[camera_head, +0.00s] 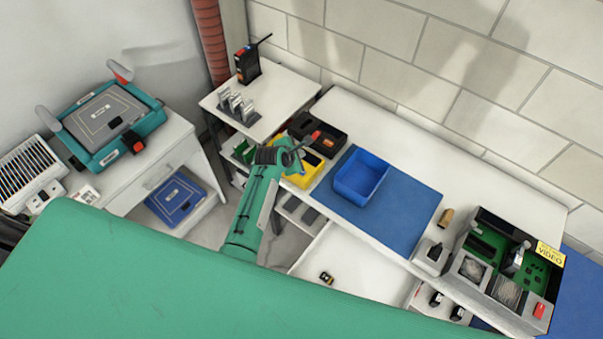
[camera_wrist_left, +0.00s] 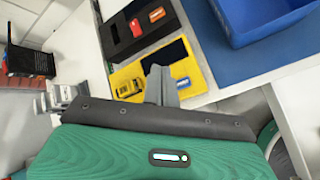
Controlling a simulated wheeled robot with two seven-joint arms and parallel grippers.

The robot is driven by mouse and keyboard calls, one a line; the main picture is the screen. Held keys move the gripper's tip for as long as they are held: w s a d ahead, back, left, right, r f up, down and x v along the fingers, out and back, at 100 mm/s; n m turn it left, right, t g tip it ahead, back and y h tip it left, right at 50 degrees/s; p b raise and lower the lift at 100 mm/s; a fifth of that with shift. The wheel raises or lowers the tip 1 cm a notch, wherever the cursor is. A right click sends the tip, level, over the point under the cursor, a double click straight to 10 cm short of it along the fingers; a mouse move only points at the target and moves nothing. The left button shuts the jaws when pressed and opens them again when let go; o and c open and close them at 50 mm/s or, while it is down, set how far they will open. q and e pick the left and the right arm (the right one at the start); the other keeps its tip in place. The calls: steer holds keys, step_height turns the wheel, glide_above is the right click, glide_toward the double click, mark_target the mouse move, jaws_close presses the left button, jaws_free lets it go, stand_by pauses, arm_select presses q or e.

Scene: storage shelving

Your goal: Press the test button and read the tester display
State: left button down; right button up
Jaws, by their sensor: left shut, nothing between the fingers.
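A yellow tray or panel (camera_head: 308,178) lies on the bench beyond my left arm. In the left wrist view, the yellow panel (camera_wrist_left: 120,75) has a dark rectangle (camera_wrist_left: 180,51), a small yellow device (camera_wrist_left: 128,88) and an orange-and-blue cell (camera_wrist_left: 180,76) on it. I cannot tell which part is the tester, its button or its display. My left gripper (camera_head: 296,150) is shut and empty, over or near the panel. In the left wrist view its fingers (camera_wrist_left: 161,82) overlap the panel's near part; contact cannot be told. My right gripper is not in view.
A black tray (camera_head: 319,133) with small cells stands behind the panel. A blue bin (camera_head: 361,176) sits to its right on a blue mat (camera_head: 405,210). An open device with a green board (camera_head: 510,258) stands far right. A radio (camera_head: 247,66) stands on the left bench.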

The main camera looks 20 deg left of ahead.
arm_select(q)
step_height(320, 180, down, 7)
steer(key=b, duration=0.6)
steer(key=shift+r, duration=0.15)
steer(key=shift+f, duration=0.4)
stand_by(1.1)
steer(key=shift+f, duration=0.15)
steer(key=shift+f, duration=0.25)
